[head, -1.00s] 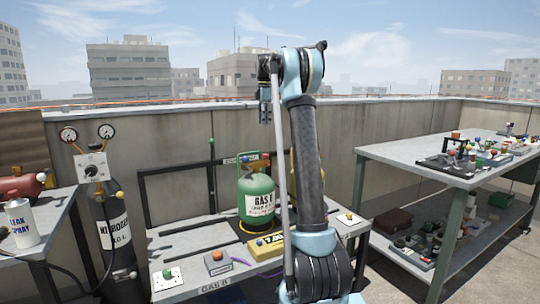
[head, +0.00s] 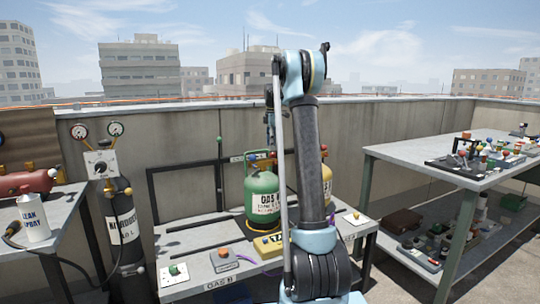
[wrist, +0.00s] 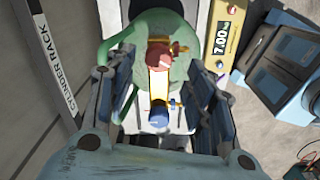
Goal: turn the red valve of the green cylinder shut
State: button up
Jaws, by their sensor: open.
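The green cylinder (head: 262,195) stands upright on the low bench in the head view. In the wrist view its green top (wrist: 183,68) lies below my gripper, and the red valve (wrist: 158,55) shows between the fingertips. My gripper (wrist: 160,68) is open, one finger on each side of the valve with gaps. I cannot tell whether the fingertips reach down to the valve's height. In the head view my gripper (head: 270,138) hangs just over the cylinder top, partly behind my arm. A blue knob (wrist: 159,117) also shows between the fingers, nearer the palm.
A yellow cylinder (head: 327,183) stands right of the green one, partly behind my arm. A yellow meter (head: 268,244) lies in front. The rack rail (wrist: 53,62) runs left in the wrist view. A black nitrogen cylinder (head: 125,225) stands left; a cluttered table (head: 400,160) stands right.

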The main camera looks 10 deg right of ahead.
aim_at(272, 153)
jog(key=shift+f, duration=2.45)
jog(key=shift+c, duration=0.6)
jog(key=c, duration=0.9)
jog(key=shift+s+a, duration=0.1)
jog(key=shift+a, duration=0.4)
jog(key=shift+c, duration=0.2)
jog(key=shift+d, duration=0.5)
